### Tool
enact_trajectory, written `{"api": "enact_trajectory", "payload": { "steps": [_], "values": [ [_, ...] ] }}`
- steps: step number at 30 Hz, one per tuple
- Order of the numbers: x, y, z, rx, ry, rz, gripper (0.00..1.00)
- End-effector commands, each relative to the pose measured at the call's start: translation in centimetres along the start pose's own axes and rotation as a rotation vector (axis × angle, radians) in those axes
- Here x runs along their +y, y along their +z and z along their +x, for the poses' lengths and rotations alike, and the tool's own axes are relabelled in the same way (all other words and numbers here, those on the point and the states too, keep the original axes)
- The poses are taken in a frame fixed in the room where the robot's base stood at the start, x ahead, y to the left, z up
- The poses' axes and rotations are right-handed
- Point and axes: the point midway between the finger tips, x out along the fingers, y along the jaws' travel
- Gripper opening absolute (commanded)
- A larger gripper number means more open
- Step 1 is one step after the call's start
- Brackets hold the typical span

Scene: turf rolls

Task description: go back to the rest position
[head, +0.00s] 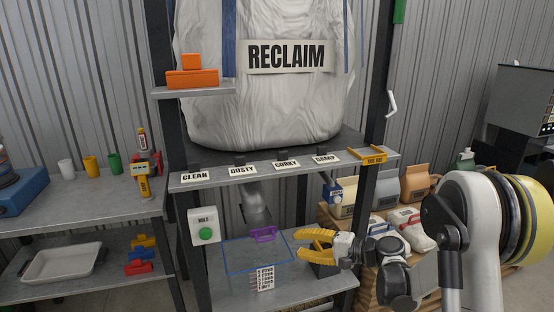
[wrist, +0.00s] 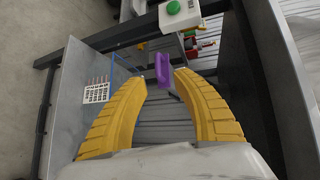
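My gripper (head: 300,245) is in front of the lower shelf of the rack, reaching in from the right in the head view. Its two yellow fingers are spread apart with nothing between them. In the wrist view the open fingers (wrist: 161,80) frame a purple handle-like piece (wrist: 162,66), which lies beyond the tips. The same purple piece (head: 264,234) shows in the head view, left of the fingers and apart from them, near a blue outlined square (head: 236,262).
A shelf edge (head: 215,179) with labels CLEAN, DUSTY and others runs above my gripper, under a RECLAIM bag (head: 265,110). A box with a green button (head: 204,226) hangs at left. Bags (head: 405,222) stand on a wooden stack at right. A side table (head: 75,205) is at left.

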Motion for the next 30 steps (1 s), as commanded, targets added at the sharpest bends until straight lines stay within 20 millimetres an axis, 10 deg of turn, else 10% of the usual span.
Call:
{"api": "enact_trajectory", "payload": {
  "steps": [13,30],
  "values": [
    [-5.3,10.0,-8.2,0.124,0.511,-0.325,0.34],
    [-1.5,21.0,-23.9,0.226,1.043,-0.828,0.34]
  ]
}}
